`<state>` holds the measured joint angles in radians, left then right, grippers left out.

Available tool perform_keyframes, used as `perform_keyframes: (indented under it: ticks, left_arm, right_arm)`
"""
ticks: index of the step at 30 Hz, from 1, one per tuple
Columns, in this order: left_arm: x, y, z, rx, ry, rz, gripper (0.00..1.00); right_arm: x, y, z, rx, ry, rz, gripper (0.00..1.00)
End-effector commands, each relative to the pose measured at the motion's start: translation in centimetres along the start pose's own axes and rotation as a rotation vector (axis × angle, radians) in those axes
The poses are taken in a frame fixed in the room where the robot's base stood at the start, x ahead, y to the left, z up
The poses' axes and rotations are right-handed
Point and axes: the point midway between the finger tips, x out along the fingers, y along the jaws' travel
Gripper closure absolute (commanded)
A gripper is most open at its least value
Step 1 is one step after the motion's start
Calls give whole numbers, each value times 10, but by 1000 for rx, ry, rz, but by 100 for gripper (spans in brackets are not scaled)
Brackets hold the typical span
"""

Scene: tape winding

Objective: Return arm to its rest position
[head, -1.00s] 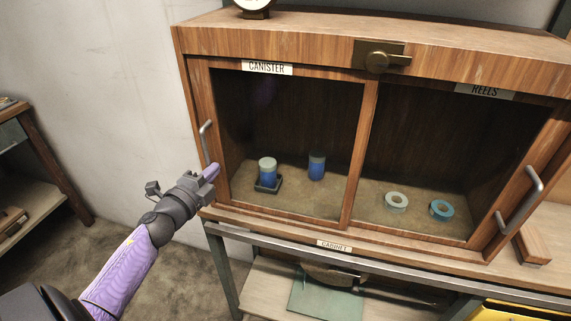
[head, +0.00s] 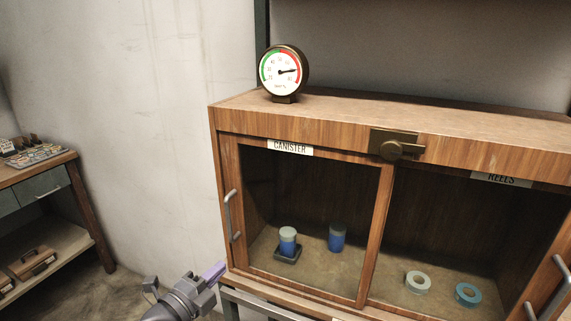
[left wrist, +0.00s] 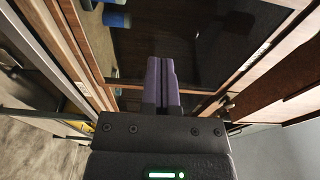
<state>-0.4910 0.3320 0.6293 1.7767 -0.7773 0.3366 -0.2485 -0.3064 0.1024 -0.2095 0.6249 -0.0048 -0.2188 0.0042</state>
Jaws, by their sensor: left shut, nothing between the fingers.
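My left gripper (head: 216,271) is at the lower left of the cabinet in the head view, near the canister door's handle (head: 233,215). Its purple fingers also show in the left wrist view (left wrist: 161,80), shut together with nothing between them. The wooden cabinet (head: 300,125) has a canister side and a reels side. My right gripper is not in view.
Two blue canisters (head: 337,238) stand in the left compartment, one on a dark base. A pale tape reel (head: 418,282) and a blue reel (head: 467,294) lie at right. A gauge (head: 282,72) stands on top. A side shelf (head: 60,162) is at left.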

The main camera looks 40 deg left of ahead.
Motion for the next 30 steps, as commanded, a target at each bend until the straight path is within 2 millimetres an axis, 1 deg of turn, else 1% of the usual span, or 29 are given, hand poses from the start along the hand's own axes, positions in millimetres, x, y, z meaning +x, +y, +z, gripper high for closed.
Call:
perform_keyframes:
  ticks: [2, 4, 5, 6, 8, 9, 11, 12, 14, 15, 17, 18, 21, 24, 30]
  left_arm:
    - [-1, 15, 0, -51, -17, 30, 100]
    - [-6, 56, -3, -180, -68, 114, 100]
    - [-11, 82, -6, -258, -101, 168, 100]
    - [-21, 120, -14, -370, -152, 254, 100]
    - [-43, 179, -32, -533, -239, 400, 100]
    - [-62, 215, -46, -626, -300, 500, 100]
    - [-96, 264, -71, -742, -394, 654, 100]
    - [-123, 292, -89, -804, -459, 759, 100]
    - [-166, 326, -114, -874, -558, 911, 100]
    - [-194, 343, -128, -901, -621, 1004, 100]
    - [-233, 360, -146, -924, -709, 1124, 100]
    - [-255, 368, -154, -929, -760, 1190, 100]
    - [-294, 376, -167, -922, -850, 1299, 100]
    - [-308, 378, -170, -917, -887, 1338, 100]
    - [-309, 378, -170, -916, -888, 1338, 100]
  right_arm:
    - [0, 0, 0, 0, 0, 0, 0]
    - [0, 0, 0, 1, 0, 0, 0]
    - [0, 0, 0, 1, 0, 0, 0]
    - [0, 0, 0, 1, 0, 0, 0]
    - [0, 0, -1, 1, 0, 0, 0]
    - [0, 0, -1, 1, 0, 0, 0]
    - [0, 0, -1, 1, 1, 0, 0]
    - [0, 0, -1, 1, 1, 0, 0]
    - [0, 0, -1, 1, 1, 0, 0]
    - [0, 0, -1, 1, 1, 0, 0]
    - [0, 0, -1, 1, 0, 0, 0]
    - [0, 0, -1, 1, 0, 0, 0]
    - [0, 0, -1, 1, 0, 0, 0]
    - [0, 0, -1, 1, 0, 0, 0]
    - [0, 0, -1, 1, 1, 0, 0]
